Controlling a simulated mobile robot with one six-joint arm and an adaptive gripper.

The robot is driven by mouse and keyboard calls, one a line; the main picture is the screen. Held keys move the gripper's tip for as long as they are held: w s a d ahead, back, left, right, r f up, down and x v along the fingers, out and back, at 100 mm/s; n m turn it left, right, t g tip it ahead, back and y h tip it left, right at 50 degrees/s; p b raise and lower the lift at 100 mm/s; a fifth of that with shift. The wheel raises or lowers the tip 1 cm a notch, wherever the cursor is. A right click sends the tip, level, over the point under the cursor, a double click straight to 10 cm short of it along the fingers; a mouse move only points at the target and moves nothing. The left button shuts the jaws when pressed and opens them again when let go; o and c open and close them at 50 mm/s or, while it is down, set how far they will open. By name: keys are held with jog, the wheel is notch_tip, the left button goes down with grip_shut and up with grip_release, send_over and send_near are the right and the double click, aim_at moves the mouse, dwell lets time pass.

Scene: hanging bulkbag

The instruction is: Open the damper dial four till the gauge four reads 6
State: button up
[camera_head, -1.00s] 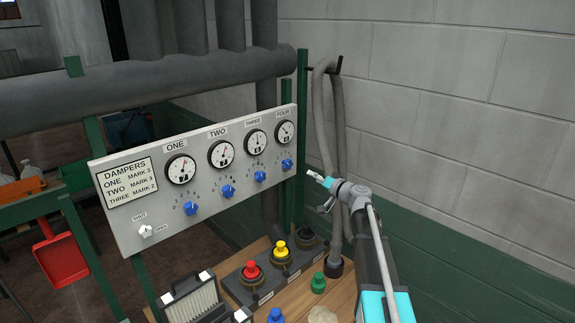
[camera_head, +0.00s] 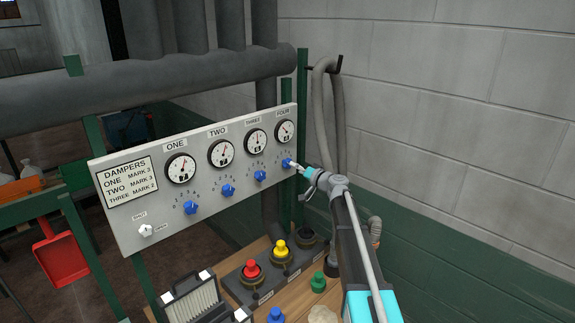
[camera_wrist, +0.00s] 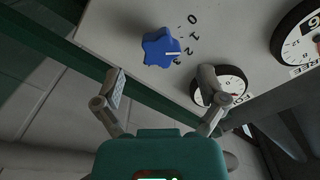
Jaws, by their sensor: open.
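The blue damper dial four (camera_head: 287,162) sits on the grey panel below gauge four (camera_head: 285,131). In the wrist view the dial (camera_wrist: 160,46) has a white pointer line directed toward the printed numbers beside it. Gauge four also shows partly in the wrist view (camera_wrist: 228,88), behind one finger; its reading is too small to tell. My gripper (camera_head: 296,164) is close in front of dial four in the head view. In the wrist view my gripper (camera_wrist: 160,80) is open and empty, its fingers spread, with the dial just beyond the fingertips. I see no contact.
The panel (camera_head: 125,235) also carries three other gauges and blue dials, plus a white switch (camera_head: 146,231). A grey hose (camera_head: 321,120) hangs right of the panel. Below, a wooden bench holds red (camera_head: 251,269), yellow (camera_head: 281,249) and green (camera_head: 318,283) knobs.

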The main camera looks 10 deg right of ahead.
aim_at(288, 163)
jog(key=shift+x, duration=2.65)
jog(key=c, duration=1.2)
jog(key=shift+o, duration=0.2)
jog(key=shift+m, duration=2.9)
